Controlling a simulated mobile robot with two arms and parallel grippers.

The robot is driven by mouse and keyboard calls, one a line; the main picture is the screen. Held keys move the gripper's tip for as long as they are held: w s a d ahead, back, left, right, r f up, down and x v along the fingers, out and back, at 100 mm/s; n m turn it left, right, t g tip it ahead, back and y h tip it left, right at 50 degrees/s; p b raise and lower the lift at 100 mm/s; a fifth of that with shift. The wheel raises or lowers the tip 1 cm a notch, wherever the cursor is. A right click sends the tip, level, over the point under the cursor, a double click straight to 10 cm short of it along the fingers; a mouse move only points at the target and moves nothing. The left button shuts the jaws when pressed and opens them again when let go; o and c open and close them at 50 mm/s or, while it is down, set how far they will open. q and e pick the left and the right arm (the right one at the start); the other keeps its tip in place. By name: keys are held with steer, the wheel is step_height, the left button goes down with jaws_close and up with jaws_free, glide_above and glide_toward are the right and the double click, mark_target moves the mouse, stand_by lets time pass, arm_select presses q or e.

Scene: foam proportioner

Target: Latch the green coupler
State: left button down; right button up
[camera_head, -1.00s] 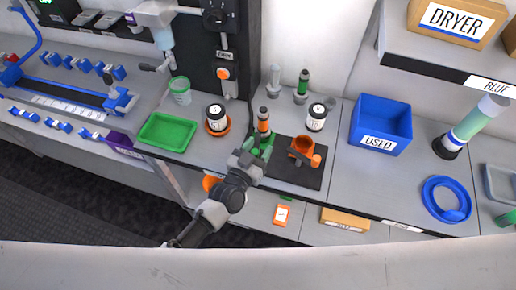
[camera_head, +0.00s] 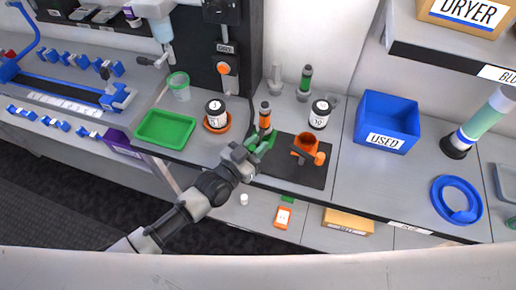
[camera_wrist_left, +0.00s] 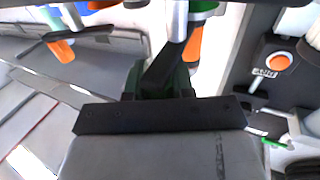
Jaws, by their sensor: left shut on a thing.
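The green coupler (camera_head: 267,139) sits at the left edge of the black mat, below an upright tube with an orange band (camera_head: 265,118). My left gripper (camera_head: 252,148) reaches it from the front left and is shut at its green part. The fingertips are partly hidden, so the exact grip and the latch position are unclear. In the left wrist view, a dark green part (camera_wrist_left: 150,78) shows just beyond the black gripper body, with a silver cylinder (camera_wrist_left: 178,20) above it. My right gripper is not in view.
An orange cup-like fitting (camera_head: 306,148) stands on the black mat (camera_head: 290,172). Jars (camera_head: 319,115) (camera_head: 216,112), a green tray (camera_head: 165,129) and a blue USED bin (camera_head: 386,122) surround it. Grey counter is bare between mat and bin.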

arm_select(q)
steer(key=c, duration=1)
jaws_free()
steer(key=shift+o, duration=0.2)
steer(key=b+v, duration=0.1)
steer(key=v, duration=0.9)
steer(key=shift+s+a+b, duration=0.25)
steer(key=shift+a+b, duration=0.05)
steer(key=shift+b, duration=0.1)
